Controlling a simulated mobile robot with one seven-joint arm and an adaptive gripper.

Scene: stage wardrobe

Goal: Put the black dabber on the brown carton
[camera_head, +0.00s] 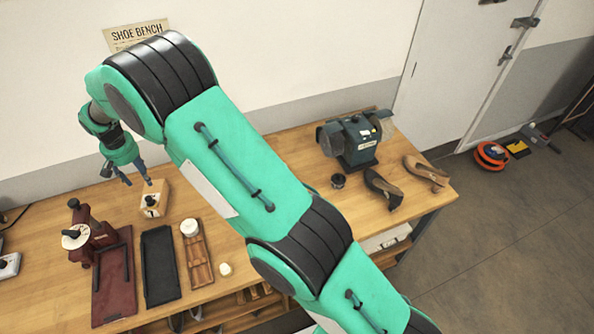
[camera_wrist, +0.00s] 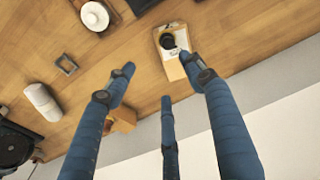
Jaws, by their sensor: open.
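The brown carton (camera_head: 158,190) is a light-brown box on the bench, with a pale label on top. It also shows in the wrist view (camera_wrist: 173,68). A small round black thing, which looks like the black dabber (camera_head: 151,201), rests on its top. In the wrist view the dabber (camera_wrist: 167,41) sits upon the label, apart from my fingers. My gripper (camera_head: 130,180) is open and empty, above and just behind the carton. In the wrist view my gripper (camera_wrist: 155,78) has its fingers spread, with one fingertip overlapping the carton's edge in the picture.
A black tray (camera_head: 160,265), a wooden tray (camera_head: 200,268) with a white tin (camera_head: 189,227) and a red machine (camera_head: 92,242) stand in front. A white cylinder (camera_wrist: 43,102), a grey square frame (camera_wrist: 66,63) and a partly hidden orange-brown block (camera_wrist: 123,119) lie nearby.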

